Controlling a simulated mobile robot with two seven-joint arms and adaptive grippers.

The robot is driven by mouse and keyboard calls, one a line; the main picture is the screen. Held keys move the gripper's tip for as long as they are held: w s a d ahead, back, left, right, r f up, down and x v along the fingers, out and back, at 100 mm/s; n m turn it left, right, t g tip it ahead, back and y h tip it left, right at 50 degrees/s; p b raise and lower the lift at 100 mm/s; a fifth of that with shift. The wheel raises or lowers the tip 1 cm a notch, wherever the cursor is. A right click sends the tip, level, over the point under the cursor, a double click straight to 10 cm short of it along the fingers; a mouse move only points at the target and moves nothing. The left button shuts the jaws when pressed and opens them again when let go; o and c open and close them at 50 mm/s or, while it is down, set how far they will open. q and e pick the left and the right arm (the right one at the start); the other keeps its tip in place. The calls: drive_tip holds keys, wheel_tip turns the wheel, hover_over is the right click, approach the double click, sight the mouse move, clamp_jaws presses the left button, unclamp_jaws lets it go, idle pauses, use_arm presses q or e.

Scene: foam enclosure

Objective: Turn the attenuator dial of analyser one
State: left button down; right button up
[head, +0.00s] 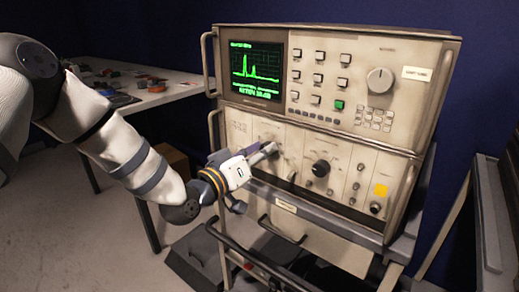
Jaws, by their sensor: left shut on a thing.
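The analyser (300,125) is a beige instrument on a cart. Its screen (257,68) shows a green trace with peaks and a line of larger green text below. My left gripper (269,149) reaches in from the left and is shut at the left part of the lower panel, on what appears to be the attenuator dial. The dial is mostly hidden by the fingers, and its marks are too small to read. A black knob (320,168) sits to the right of the fingers, apart from them. My right gripper is out of view.
A large grey dial (380,80) and a green button (339,104) are on the upper panel. Metal handles flank the front, and a shelf edge (320,215) juts out below. A table (165,95) with small parts stands behind at left. Another dark frame (490,220) stands at right.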

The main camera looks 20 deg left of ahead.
use_arm(q)
drive_tip(key=shift+r+m+p, duration=0.1)
drive_tip(key=shift+m+p, duration=0.3)
drive_tip(key=shift+m, duration=0.9)
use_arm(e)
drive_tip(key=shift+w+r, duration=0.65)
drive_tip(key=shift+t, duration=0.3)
use_arm(q)
drive_tip(key=c, duration=1.2)
unclamp_jaws()
drive_tip(key=shift+c, duration=0.2)
drive_tip(key=v, duration=1.2)
